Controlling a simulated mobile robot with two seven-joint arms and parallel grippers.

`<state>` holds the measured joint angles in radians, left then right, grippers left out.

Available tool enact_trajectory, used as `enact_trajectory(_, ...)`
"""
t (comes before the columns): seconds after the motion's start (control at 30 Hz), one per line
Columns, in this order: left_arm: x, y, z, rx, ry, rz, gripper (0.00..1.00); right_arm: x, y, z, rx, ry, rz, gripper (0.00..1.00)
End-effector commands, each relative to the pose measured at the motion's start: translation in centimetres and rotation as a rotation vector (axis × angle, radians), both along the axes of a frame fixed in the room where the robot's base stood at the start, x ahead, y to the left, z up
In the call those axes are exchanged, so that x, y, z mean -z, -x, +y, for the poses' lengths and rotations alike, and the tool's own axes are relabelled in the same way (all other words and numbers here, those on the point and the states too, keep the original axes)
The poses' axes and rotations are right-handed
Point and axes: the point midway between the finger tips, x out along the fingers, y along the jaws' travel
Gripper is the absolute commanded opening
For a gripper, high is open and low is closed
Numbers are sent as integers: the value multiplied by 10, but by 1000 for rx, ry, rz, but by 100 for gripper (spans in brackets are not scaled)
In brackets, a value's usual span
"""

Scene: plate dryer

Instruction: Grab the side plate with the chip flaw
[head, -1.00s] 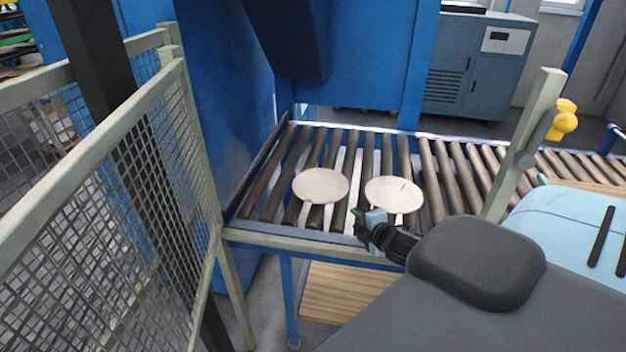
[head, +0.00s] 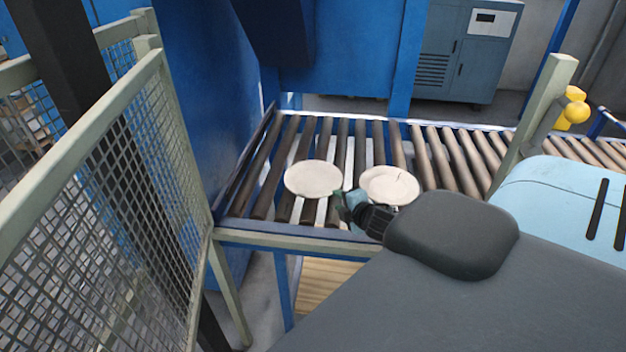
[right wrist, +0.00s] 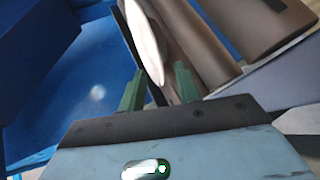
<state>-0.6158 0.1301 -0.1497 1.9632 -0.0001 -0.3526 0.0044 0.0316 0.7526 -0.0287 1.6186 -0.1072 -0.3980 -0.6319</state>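Two pale round plates lie on the roller conveyor: a left plate (head: 313,178) and a right plate (head: 388,184). The right plate has a thin dark line near its upper right; I cannot tell whether that is a chip. No clear chip shows on the left plate. My right gripper (head: 345,204) is at the front, between the plates, close to the left plate's lower right rim. In the right wrist view its two green fingers (right wrist: 158,88) are apart, with a plate's edge (right wrist: 146,42) just ahead of the gap. My left gripper is not in view.
The roller conveyor (head: 262,178) has a front rail (head: 290,240) just below my right gripper. A mesh fence (head: 130,190) stands on the left and a blue machine (head: 345,65) behind. A pale post (head: 537,120) with a yellow knob stands on the right.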

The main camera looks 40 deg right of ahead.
Motion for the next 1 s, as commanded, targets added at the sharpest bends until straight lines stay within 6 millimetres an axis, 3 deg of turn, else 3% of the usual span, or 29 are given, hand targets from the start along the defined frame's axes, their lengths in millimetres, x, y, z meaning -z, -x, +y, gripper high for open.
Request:
enact_trajectory(0.5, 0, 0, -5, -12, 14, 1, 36, 18, -42, -8, 1, 0, 2, 33)
enact_trajectory(0.87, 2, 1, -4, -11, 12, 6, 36, 19, -47, -9, 0, 1, 0, 33)
enact_trajectory(1.0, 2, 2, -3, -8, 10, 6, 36, 19, -47, -9, 0, 1, 0, 16)
